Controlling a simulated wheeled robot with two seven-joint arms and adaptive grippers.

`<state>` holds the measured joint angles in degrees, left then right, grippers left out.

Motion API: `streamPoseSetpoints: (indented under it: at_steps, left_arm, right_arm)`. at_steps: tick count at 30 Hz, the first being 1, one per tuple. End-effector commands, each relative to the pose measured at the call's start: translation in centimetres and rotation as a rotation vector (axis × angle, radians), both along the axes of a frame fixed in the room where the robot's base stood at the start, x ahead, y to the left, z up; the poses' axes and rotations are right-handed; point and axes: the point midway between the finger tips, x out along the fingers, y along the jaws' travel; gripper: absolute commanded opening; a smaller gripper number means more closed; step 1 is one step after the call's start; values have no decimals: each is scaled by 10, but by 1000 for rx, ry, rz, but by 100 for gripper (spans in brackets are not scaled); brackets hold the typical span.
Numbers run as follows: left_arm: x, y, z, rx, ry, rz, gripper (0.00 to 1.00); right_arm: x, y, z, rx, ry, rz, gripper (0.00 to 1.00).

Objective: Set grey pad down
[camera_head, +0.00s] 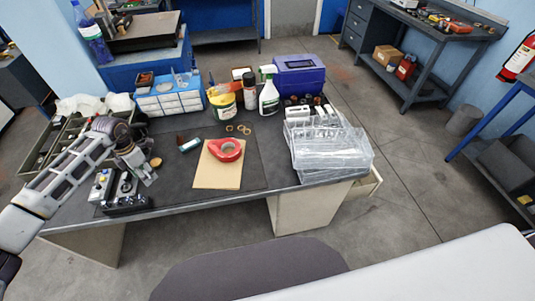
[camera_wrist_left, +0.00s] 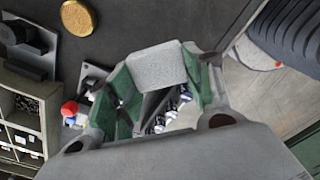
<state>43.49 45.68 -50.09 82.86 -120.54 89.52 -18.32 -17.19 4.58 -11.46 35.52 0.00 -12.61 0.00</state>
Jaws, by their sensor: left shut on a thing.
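My left gripper (camera_head: 138,168) is over the left end of the bench, above small dark devices (camera_head: 125,200) at the front edge. In the left wrist view, its green-lined fingers (camera_wrist_left: 160,90) are shut on a light grey pad (camera_wrist_left: 158,66). The pad is held between the fingertips, and the bench surface shows beyond it. In the head view the pad is too small to make out clearly at the fingers. My right gripper is not in view.
A round gold disc (camera_wrist_left: 77,17) lies beside the gripper. Clear trays (camera_head: 328,150) stack at the right end. White drawers (camera_head: 172,98) and bottles (camera_head: 269,95) stand behind. Dark mat (camera_head: 255,180) is bare around the board.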

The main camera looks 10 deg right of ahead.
Motion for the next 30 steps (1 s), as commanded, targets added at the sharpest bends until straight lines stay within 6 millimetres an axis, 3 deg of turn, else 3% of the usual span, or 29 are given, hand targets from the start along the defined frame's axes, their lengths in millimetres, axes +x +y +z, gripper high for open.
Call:
streamPoseSetpoints:
  at_steps: [30]
  left_arm:
    - [-6, -17, 9, -10, 2, -858, 28]
  right_arm:
    - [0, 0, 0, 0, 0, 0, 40]
